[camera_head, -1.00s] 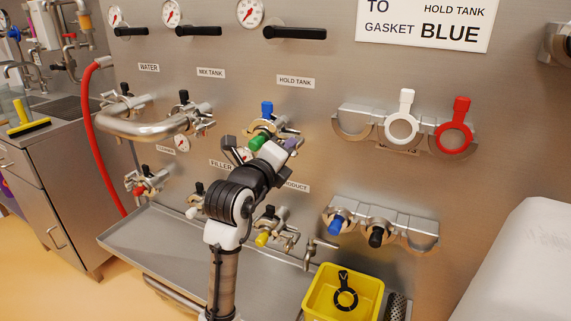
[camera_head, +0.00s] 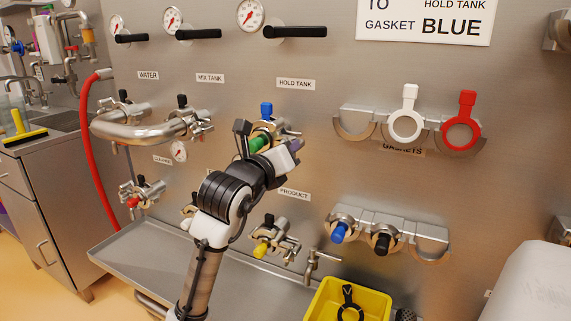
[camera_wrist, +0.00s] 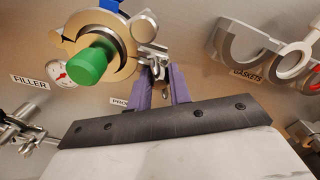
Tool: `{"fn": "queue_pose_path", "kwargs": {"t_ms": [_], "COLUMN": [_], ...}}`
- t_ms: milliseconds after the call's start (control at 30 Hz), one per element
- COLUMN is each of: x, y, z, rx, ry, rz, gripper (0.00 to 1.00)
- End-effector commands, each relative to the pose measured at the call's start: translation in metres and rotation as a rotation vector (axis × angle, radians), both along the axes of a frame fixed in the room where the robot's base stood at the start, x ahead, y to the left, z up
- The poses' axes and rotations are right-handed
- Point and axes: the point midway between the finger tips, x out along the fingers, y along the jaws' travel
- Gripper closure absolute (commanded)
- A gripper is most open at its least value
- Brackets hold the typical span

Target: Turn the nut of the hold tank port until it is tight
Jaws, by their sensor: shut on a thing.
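The hold tank port (camera_head: 266,126) is on the steel wall below its HOLD TANK label. A blue tab stands up at its top and a green plug (camera_head: 258,144) sticks out of its front. In the wrist view the port's clamp ring (camera_wrist: 122,40) surrounds the green plug (camera_wrist: 92,63). The clamp's nut (camera_wrist: 158,68) is on the right side of the ring. My gripper (camera_wrist: 160,84) has its purple fingers shut on the nut, which they partly hide. In the head view my gripper (camera_head: 292,149) is just right of the plug, and my wrist covers part of the port.
A gasket rack (camera_head: 350,121) with white and red gaskets is to the right. A lower rack (camera_head: 405,222) holds blue and black plugs. A yellow bin (camera_head: 372,300) with a black gasket is below. A bent pipe (camera_head: 130,132) is left of the port.

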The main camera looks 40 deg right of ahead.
Motion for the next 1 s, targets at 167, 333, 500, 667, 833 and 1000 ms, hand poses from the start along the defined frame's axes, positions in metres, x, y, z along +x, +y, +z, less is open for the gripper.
{"fn": "queue_pose_path", "kwargs": {"t_ms": [167,333,500,667,833,1000], "x": [0.0000,-0.0006,-0.0008,0.0000,0.0008,-0.0008], "y": [-0.0011,-0.0019,-0.0022,-0.0014,-0.0004,-0.0023], "z": [-0.0047,-0.0019,-0.0016,-0.0039,-0.0050,-0.0023], "rx": [0.086,0.122,0.122,0.145,0.258,0.251], "ry": [-0.202,-0.286,-0.285,-0.338,-0.604,-0.594], "rz": [0.000,-0.002,-0.003,-0.002,0.003,-0.004], "gripper": [1.00,1.00,1.00,1.00,1.00,0.69]}}
